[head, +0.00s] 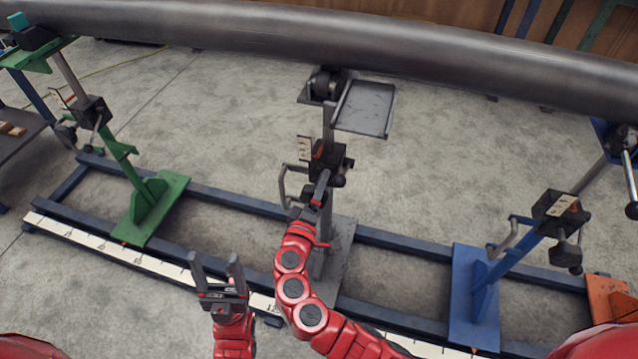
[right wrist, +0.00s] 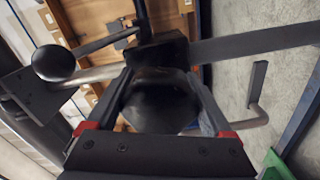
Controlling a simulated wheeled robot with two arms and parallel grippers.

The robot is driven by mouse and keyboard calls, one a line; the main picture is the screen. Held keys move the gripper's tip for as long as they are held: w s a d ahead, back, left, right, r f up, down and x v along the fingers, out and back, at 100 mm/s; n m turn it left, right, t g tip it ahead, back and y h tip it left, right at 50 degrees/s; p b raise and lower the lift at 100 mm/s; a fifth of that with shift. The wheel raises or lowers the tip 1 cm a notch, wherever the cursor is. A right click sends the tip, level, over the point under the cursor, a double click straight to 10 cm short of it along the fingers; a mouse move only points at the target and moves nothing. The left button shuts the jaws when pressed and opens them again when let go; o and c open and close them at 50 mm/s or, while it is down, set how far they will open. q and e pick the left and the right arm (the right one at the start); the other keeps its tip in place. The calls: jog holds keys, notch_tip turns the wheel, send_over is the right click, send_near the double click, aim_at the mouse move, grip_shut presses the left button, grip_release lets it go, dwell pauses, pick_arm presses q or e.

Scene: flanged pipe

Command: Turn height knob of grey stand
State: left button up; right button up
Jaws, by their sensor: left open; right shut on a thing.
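The grey stand (head: 335,250) stands on the blue rail frame in the middle of the head view, with a black clamp block (head: 330,158) partway up its post. My right gripper (head: 322,180) reaches up to the underside of this block. In the right wrist view the right gripper (right wrist: 163,105) is shut on a round black knob (right wrist: 158,98), with a finger on each side. In the head view the knob is largely hidden by the gripper and block. My left gripper (head: 215,262) is open and empty, low and to the left, above the white scale strip.
A large grey pipe (head: 350,45) spans the top. A green stand (head: 155,205) is to the left and a blue stand (head: 475,295) to the right. A crank handle (head: 290,180) sticks out left of the grey stand's block. Bare floor (head: 230,120) lies between the stands.

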jog(key=shift+r+n+p, duration=0.1)
jog(key=shift+n+p, duration=0.2)
jog(key=shift+n, duration=0.3)
jog(key=o, duration=1.1)
jog(key=p+v, duration=0.1)
jog(key=v, duration=1.6)
jog(key=shift+s, duration=0.15)
